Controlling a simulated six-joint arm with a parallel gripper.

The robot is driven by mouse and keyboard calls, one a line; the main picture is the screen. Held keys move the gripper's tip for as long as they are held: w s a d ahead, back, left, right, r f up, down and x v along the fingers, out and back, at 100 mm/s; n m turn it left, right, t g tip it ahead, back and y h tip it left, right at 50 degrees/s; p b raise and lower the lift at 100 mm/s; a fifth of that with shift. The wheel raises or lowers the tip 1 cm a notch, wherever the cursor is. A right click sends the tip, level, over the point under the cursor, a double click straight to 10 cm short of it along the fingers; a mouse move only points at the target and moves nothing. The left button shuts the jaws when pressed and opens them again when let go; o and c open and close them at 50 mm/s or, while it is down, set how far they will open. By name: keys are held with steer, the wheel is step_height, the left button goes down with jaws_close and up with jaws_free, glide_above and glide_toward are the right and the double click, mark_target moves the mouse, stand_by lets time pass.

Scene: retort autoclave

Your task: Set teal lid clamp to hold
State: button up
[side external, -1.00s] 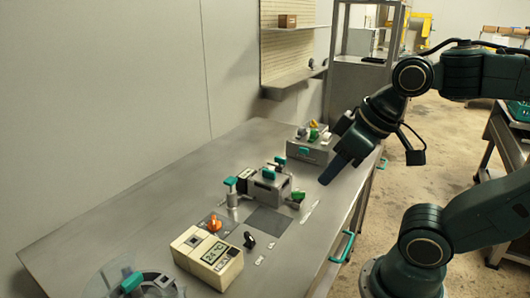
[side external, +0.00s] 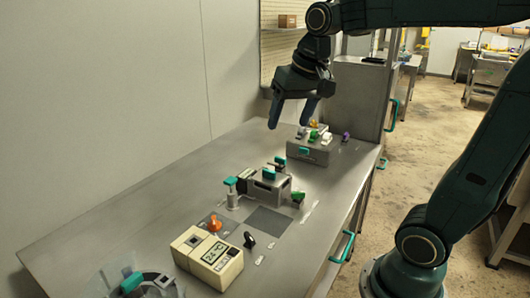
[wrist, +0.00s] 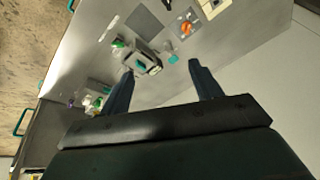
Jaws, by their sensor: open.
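Several teal parts are in view, and I cannot tell for certain which is the lid clamp. One teal handle (side external: 267,173) sits on top of a grey block (side external: 270,190) mid-table. A teal-topped post (side external: 231,182) stands just left of the block. Another teal handle (side external: 131,282) is on a round fixture at the lower left, partly cut off. My gripper (side external: 288,125) is open and empty, pointing down, above the table behind the block. In the wrist view the block's teal handle (wrist: 140,64) and the teal post top (wrist: 173,59) show between or beyond my fingers (wrist: 161,70).
A cream box with a display (side external: 208,257) and an orange knob (side external: 214,224) stand at the front. A grey box (side external: 310,150) with several coloured parts stands at the back right. The table's left side is bare. A wall shelf (side external: 290,80) is behind my gripper.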

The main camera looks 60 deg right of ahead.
steer(key=w+d+m+g, duration=0.1)
steer(key=w+d+m, duration=0.2)
steer(key=w+d, duration=0.35)
steer(key=m+g, duration=0.3)
steer(key=m, duration=0.6)
glide_above(277, 161)
steer(key=s, duration=0.1)
step_height(277, 161, down, 13)
steer(key=shift+d+r+y, duration=0.15)
steer(key=shift+d+y, duration=0.2)
steer(key=shift+y, duration=0.05)
step_height(277, 161, down, 14)
steer(key=shift+r, duration=0.1)
steer(key=c, duration=1)
